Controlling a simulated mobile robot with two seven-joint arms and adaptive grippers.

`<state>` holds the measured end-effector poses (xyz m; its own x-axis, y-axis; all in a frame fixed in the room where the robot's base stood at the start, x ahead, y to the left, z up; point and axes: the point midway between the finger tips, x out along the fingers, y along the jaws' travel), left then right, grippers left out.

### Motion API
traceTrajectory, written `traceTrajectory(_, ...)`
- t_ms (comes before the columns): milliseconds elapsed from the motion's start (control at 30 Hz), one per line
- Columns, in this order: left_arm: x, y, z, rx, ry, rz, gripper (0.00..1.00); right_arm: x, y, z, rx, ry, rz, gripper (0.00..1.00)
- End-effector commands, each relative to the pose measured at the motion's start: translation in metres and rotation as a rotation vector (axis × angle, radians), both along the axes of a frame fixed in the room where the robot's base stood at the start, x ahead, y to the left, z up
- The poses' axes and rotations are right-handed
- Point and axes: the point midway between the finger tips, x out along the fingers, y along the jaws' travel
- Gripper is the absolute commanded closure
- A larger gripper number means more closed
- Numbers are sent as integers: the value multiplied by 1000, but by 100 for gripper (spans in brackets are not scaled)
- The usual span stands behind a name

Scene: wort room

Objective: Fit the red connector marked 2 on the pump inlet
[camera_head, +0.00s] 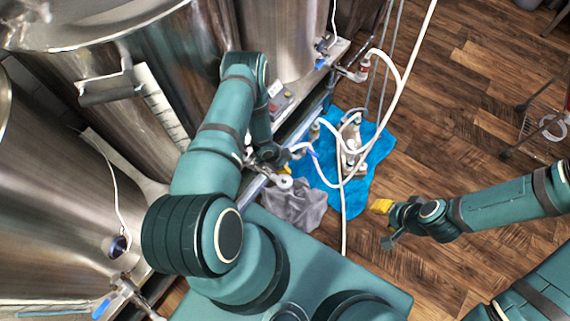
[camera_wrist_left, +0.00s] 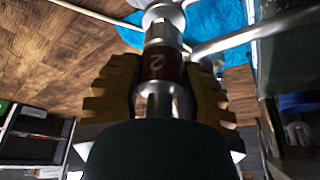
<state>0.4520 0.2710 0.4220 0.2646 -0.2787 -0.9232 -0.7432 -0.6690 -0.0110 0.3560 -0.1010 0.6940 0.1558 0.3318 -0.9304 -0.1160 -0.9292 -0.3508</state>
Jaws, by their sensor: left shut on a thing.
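My left gripper (camera_head: 284,158) is shut on the connector marked 2 (camera_wrist_left: 160,66), which has a dark red band and metal ends and sits between the yellow fingers in the left wrist view (camera_wrist_left: 160,95). In the head view the gripper and wrist largely hide the connector. The metal pump (camera_head: 351,140) stands on a blue towel (camera_head: 375,170), a little right of my left gripper. I cannot make out the inlet or whether the connector touches it. My right gripper (camera_head: 381,206) is over the wooden floor, away from the pump; its finger gap does not show clearly.
White hoses (camera_head: 403,85) run around and over the pump. A grey cloth (camera_head: 295,205) lies left of the blue towel. Large steel tanks (camera_head: 65,170) and a metal frame stand at left. A rack (camera_head: 545,110) is at far right.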

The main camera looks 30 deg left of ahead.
Motion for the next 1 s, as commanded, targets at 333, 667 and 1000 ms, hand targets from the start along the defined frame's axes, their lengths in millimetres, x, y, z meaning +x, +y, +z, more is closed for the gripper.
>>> traceTrajectory(333, 0, 0, -7, -1, 1, 1, 100, 0, 0, 0, 0, 0, 0, 53)
traceTrajectory(667, 0, 0, -13, -1, 0, 1, 100, 0, 0, 0, 0, 0, 0, 53)
traceTrajectory(1000, -1, 0, -19, -1, 2, 2, 100, 0, 0, 0, 0, 0, 0, 53)
